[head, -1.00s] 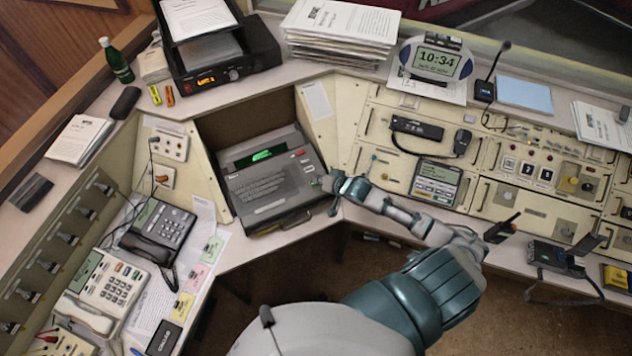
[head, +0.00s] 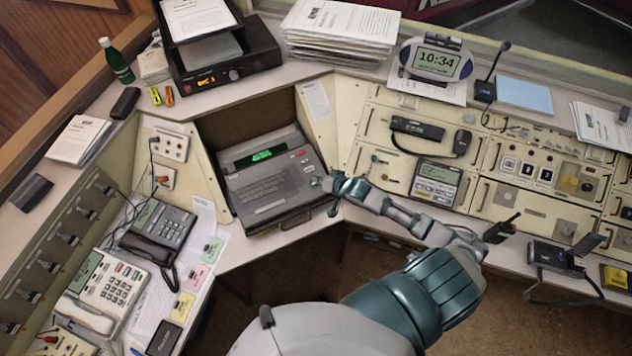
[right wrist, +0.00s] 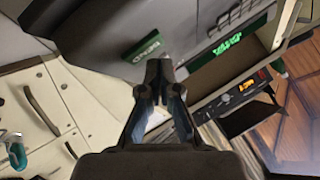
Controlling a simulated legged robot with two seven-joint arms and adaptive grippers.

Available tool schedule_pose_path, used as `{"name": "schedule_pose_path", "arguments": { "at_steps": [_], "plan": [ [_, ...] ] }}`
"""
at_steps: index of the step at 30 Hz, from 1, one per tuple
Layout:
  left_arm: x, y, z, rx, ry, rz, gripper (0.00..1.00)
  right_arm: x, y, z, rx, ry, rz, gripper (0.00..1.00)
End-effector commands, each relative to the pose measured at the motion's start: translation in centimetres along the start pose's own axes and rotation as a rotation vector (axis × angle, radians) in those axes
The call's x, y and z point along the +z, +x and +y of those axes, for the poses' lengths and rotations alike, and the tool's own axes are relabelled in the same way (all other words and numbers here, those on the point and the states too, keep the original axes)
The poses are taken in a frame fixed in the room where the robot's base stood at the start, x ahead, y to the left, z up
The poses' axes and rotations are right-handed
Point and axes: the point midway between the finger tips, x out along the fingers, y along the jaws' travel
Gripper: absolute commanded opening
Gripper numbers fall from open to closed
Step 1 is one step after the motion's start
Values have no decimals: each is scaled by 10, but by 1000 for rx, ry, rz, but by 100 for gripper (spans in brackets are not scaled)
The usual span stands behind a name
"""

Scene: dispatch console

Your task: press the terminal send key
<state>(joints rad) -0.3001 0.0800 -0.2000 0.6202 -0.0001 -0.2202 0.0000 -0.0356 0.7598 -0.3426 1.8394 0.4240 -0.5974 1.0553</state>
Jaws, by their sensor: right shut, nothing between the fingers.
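The grey terminal (head: 262,198) sits in the corner recess of the console, with green text lit on its dark screen (head: 262,155). The green send key (right wrist: 143,46) shows in the right wrist view, its lettering upside down, just beyond and slightly left of my fingertips. My left gripper is not in view.
A panel with a handset (head: 417,128) and a small display unit (head: 436,183) lies right of the terminal. A desk phone (head: 158,230) stands to its left. A black printer-like unit (head: 222,65) with paper trays and a paper stack (head: 340,30) stand behind.

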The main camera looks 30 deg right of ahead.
Motion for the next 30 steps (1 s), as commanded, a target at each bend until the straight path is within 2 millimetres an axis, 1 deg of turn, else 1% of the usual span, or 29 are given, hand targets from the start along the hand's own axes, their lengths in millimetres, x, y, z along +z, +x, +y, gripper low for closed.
{"name": "schedule_pose_path", "arguments": {
  "at_steps": [5,30],
  "plan": [
    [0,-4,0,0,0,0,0,3,3,2,0,2,0,0],
    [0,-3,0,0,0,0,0,6,7,5,1,1,0,0]
  ]
}}
